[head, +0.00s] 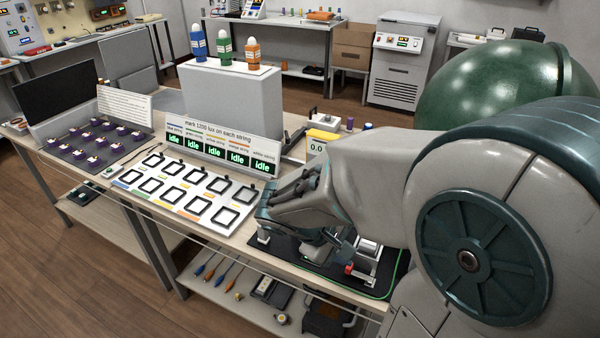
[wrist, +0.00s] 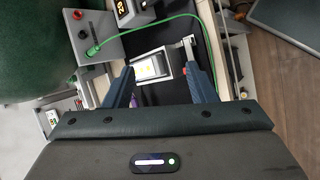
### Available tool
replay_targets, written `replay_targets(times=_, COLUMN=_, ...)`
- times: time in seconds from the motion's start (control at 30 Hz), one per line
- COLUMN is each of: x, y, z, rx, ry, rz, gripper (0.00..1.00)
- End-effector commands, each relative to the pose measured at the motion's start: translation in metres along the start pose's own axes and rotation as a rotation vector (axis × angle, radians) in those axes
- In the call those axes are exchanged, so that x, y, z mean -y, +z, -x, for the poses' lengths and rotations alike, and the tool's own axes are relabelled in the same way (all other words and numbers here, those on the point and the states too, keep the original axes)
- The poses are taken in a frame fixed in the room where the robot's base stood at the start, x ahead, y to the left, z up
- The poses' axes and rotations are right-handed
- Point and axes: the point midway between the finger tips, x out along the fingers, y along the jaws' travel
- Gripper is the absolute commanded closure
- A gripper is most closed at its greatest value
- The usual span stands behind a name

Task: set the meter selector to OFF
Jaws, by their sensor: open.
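The yellow-topped meter (head: 318,137) stands at the right end of the bench in the head view, partly hidden by my arm, its display reading 0.0. I cannot make out its selector or the selector's setting. My gripper (wrist: 160,68) is open in the wrist view. Its two dark-blue fingers are apart, with a small silver fixture with a pale yellowish face (wrist: 152,66) showing between and beyond them. I cannot tell whether they touch it. In the head view my gripper is low over the black mat (head: 289,250), its fingertips mostly hidden.
In the wrist view, a grey box (wrist: 108,46) with red and black knobs and a green cable (wrist: 150,24) stands beyond the fingers. A white panel of square frames (head: 190,187) and a row of "idle" displays (head: 205,150) lie left of my arm. A large green sphere (head: 485,90) stands behind.

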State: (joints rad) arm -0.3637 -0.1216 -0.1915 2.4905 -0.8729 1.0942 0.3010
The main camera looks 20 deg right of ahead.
Motion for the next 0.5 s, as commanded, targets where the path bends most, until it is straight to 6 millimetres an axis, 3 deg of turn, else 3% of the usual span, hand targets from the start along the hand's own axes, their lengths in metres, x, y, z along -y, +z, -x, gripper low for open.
replay_targets(times=0.03, x=0.001, y=-0.011, z=-0.011, rx=0.013, ry=0.080, rz=0.055, gripper=0.49)
replay_targets(times=0.2, x=-0.014, y=-0.051, z=-0.020, rx=0.013, ry=0.368, rz=0.206, gripper=0.49)
replay_targets(times=0.5, x=-0.010, y=-0.140, z=0.000, rx=-0.116, ry=0.846, rz=0.439, gripper=0.49)
